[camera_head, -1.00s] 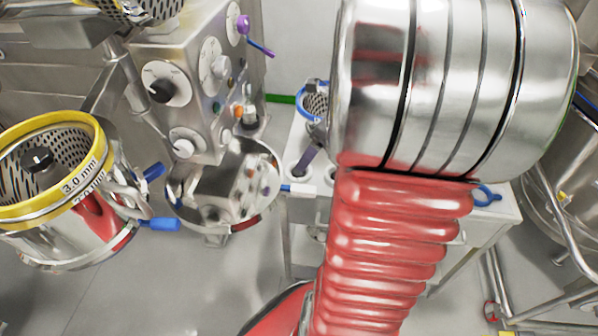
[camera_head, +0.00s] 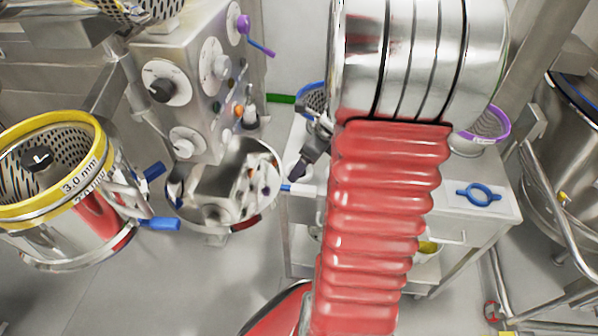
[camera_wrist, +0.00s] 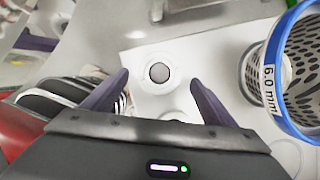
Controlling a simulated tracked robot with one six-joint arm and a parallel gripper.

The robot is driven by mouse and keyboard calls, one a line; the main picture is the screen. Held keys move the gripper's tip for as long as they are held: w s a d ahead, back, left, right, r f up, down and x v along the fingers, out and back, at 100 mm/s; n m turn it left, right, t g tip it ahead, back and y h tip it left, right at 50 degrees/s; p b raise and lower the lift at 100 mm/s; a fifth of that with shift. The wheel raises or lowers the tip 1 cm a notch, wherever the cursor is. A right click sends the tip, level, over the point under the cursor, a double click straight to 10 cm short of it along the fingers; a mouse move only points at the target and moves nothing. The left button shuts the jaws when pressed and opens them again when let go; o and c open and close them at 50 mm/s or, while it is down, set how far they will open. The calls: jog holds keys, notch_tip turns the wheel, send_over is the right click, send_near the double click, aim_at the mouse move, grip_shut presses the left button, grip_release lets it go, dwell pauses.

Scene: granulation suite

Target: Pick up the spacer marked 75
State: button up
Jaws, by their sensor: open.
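My gripper (camera_wrist: 159,80) is open, with a dark finger on each side of a pale round ring (camera_wrist: 145,74) with a dark grey centre in the wrist view. The ring lies on a white surface beyond the fingertips, with nothing between the jaws. I can read no 75 on it, so I cannot tell whether it is the spacer marked 75. Another pale round shape (camera_wrist: 176,114) lies nearer, partly hidden by my gripper. In the head view my gripper (camera_head: 301,170) is over the left side of the white cart (camera_head: 468,226), and my arm hides much of the cart top.
A blue-rimmed screen marked 6.0 mm (camera_wrist: 272,75) stands close right of my gripper. A steel machine (camera_head: 180,90) and yellow-rimmed 3.0 mm screen (camera_head: 75,180) are left.

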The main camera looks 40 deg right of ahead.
jog(key=shift+x, duration=1.6)
jog(key=shift+w, duration=0.1)
jog(key=shift+c, duration=0.6)
jog(key=c, duration=1.1)
